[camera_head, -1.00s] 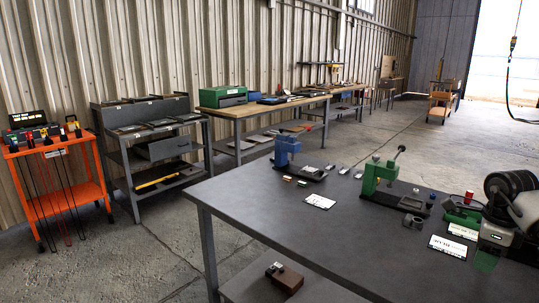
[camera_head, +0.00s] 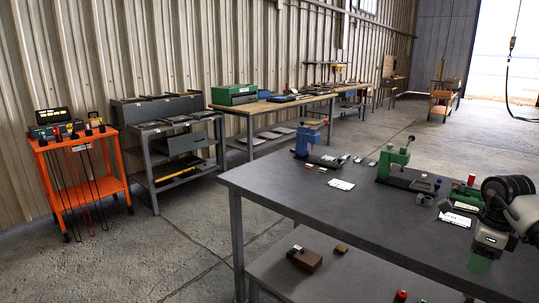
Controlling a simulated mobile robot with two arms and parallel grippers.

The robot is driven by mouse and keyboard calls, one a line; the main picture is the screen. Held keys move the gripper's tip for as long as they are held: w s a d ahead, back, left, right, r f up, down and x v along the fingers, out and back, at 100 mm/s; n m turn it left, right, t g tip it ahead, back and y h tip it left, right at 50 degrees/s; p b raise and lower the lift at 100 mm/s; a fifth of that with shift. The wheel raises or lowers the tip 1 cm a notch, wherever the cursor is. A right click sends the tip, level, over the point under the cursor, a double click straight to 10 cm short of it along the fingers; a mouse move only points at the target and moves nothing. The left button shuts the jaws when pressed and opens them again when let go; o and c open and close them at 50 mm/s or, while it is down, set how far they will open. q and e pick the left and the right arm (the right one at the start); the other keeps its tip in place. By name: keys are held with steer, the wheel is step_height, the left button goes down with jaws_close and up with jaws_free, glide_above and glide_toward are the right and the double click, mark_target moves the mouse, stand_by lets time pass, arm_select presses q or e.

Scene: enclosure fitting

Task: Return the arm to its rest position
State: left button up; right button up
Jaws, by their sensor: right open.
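My right arm comes in at the right edge. Its dark rounded joint and grey wrist hang over the right side of the dark grey worktable (camera_head: 350,205). My right gripper (camera_head: 480,264) points down and is open, with a greenish tip area low in the picture. I see nothing held in it. The gap between its fingers is hard to make out. My left gripper is not in view.
On the table stand a blue press (camera_head: 307,139), a green press (camera_head: 394,160), a white card (camera_head: 341,184) and a green fixture (camera_head: 465,194). A brown block (camera_head: 305,258) lies on the lower shelf.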

steer(key=w+a+f+m+t+y+p, duration=0.3)
steer(key=a+f+m+y, duration=0.65)
steer(key=a+f, duration=1)
step_height(320, 180, down, 12)
steer(key=s+m+t, duration=0.2)
steer(key=m+t, duration=0.5)
steer(key=m, duration=0.3)
steer(key=s+d+f+m+h, duration=0.2)
steer(key=s+f+m+h, duration=0.6)
steer(key=s+f+m, duration=0.9)
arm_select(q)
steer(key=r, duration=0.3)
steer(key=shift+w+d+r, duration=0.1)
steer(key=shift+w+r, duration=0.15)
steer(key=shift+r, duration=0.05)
arm_select(e)
steer(key=s+a+f+m+g, duration=0.1)
steer(key=s+f+m+g, duration=0.1)
steer(key=s, duration=0.8)
steer(key=s+a+f+m+g+h, duration=0.1)
steer(key=s+f+g, duration=0.3)
steer(key=s, duration=0.6)
steer(key=s+a+f+m+g+h, duration=0.1)
steer(key=s+a+f+m+g, duration=0.1)
steer(key=s+f, duration=0.4)
steer(key=s+m+g, duration=0.1)
steer(key=s, duration=0.4)
steer(key=shift+f+m, duration=0.2)
steer(key=shift+m, duration=0.15)
